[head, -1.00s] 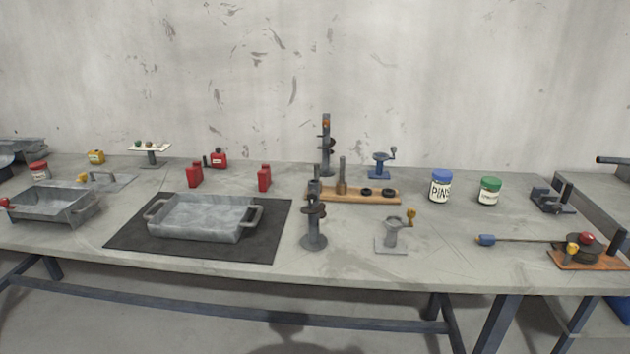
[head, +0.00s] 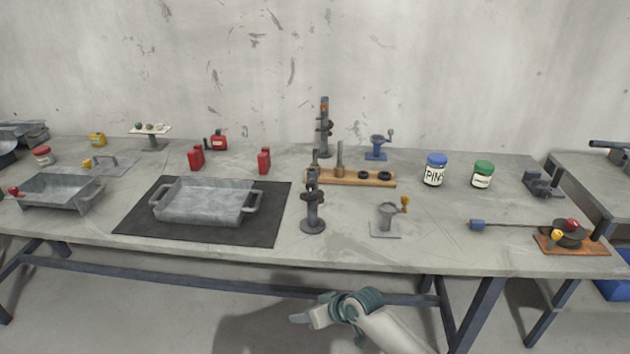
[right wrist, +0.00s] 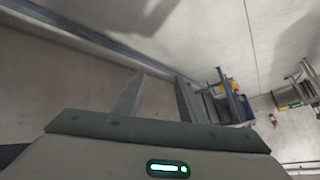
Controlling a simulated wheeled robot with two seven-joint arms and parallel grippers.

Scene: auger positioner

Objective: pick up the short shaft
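A wooden rack (head: 372,183) lies at the middle of the table. An upright brownish-grey shaft (head: 340,158) stands on it, beside two dark rings. A dark upright post (head: 313,212) with an auger-like flight stands in front of the rack's left end. A taller dark post (head: 324,128) with flights stands behind the rack. I cannot tell for certain which piece is the short shaft. My right gripper (head: 296,319) is low in front of the table, well apart from these. In the right wrist view the right gripper (right wrist: 158,78) has its fingers apart and nothing between them. My left gripper is not in view.
A grey tray (head: 204,218) sits on a black mat (head: 130,222) at left. A grey crank stand (head: 388,219) is right of the front post. Jars of pins (head: 434,171) and green-lidded (head: 482,175) stand at right. The table's front edge lies between my gripper and the objects.

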